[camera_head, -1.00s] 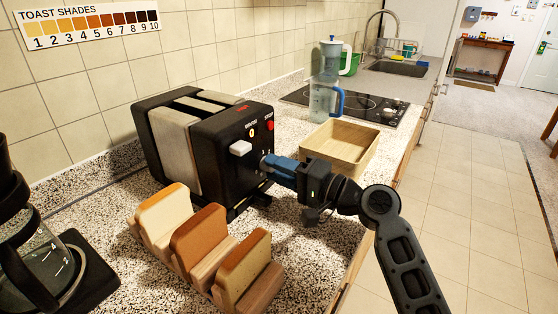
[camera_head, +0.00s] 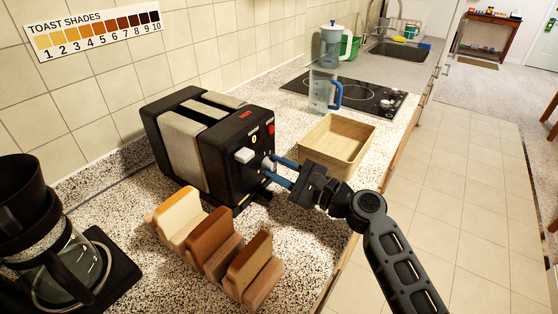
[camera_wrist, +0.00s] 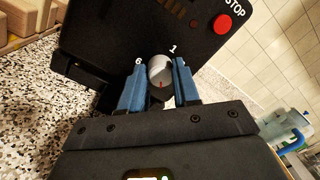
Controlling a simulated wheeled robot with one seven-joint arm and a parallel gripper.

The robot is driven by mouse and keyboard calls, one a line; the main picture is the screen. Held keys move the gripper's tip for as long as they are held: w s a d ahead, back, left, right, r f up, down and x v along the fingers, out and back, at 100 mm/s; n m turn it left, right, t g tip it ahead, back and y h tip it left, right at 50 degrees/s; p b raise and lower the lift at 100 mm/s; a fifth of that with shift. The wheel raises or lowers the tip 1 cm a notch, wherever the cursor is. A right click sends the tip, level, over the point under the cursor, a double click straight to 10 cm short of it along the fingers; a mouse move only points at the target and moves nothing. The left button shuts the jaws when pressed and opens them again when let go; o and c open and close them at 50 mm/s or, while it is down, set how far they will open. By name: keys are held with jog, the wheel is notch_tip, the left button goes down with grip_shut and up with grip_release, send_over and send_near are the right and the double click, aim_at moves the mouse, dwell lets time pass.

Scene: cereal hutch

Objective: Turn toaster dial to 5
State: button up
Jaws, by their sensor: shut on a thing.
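The black-and-grey toaster (camera_head: 207,140) stands on the counter, its control face toward my gripper. Its round grey dial (camera_wrist: 160,70) is between my blue fingers in the wrist view, with a red mark on its lower edge. A 6 shows to the dial's left and a 1 above it; the other numbers are hidden. The dial also shows small at the fingertips in the head view (camera_head: 267,163). My gripper (camera_wrist: 159,75) is shut on the dial, one finger on each side. A white lever (camera_head: 244,155) sits left of the dial.
A red STOP button (camera_wrist: 222,23) is above the dial. A toast rack (camera_head: 215,245) with bread slices stands in front of the toaster. A coffee maker (camera_head: 60,250) is at the lower left.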

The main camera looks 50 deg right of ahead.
jog(key=m+p, duration=0.1)
jog(key=m, duration=0.5)
jog(key=shift+h, duration=0.3)
jog(key=m, duration=0.5)
jog(key=shift+d, duration=0.1)
jog(key=shift+m, duration=0.3)
jog(key=o, duration=1.1)
jog(key=shift+c, duration=0.2)
jog(key=shift+r, duration=0.1)
jog(key=shift+s+b, duration=0.95)
jog(key=shift+s, duration=2.95)
